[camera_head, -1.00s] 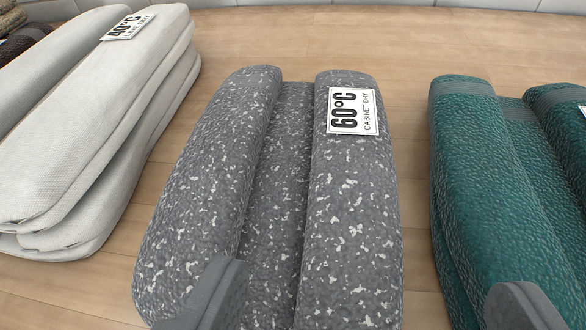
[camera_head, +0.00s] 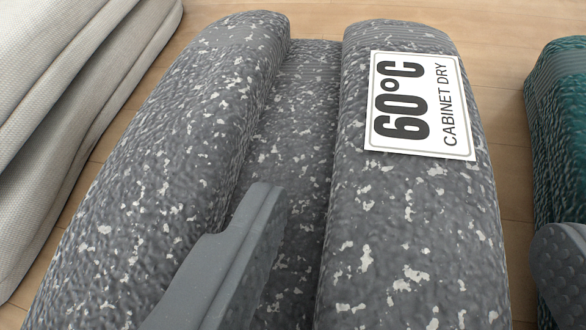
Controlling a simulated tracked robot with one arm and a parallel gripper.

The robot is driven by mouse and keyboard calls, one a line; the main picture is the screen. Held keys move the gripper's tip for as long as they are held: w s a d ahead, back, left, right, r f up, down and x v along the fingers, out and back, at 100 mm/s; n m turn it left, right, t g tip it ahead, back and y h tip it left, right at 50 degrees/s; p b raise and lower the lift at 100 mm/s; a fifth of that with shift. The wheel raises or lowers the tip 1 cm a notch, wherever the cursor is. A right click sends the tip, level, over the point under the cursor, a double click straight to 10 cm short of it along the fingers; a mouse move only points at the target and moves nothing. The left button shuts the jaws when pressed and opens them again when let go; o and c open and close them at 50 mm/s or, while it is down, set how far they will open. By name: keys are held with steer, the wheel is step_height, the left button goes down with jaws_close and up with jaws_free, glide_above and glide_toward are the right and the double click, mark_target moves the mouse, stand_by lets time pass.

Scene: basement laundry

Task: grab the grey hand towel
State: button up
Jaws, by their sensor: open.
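The grey hand towel (camera_head: 415,235) is speckled with white and folded with two raised rolls and a groove between them. It fills the middle of the view. A white label reading "60°C CABINET DRY" (camera_head: 418,105) lies on its right roll. My gripper (camera_head: 415,225) is open. Its left finger (camera_head: 235,255) shows over the groove and left roll, and its right finger (camera_head: 562,270) shows at the right edge, beside the towel's right side. The right roll lies between the fingers. I cannot tell whether the left finger touches the towel.
A stack of folded off-white cloth (camera_head: 60,110) lies close on the left. A teal folded towel (camera_head: 560,130) is at the right edge, with a narrow strip of bare wooden surface (camera_head: 510,150) between it and the grey towel.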

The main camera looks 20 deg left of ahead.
steer(key=shift+w, duration=0.2)
steer(key=c, duration=1.2)
steer(key=shift+r, duration=0.1)
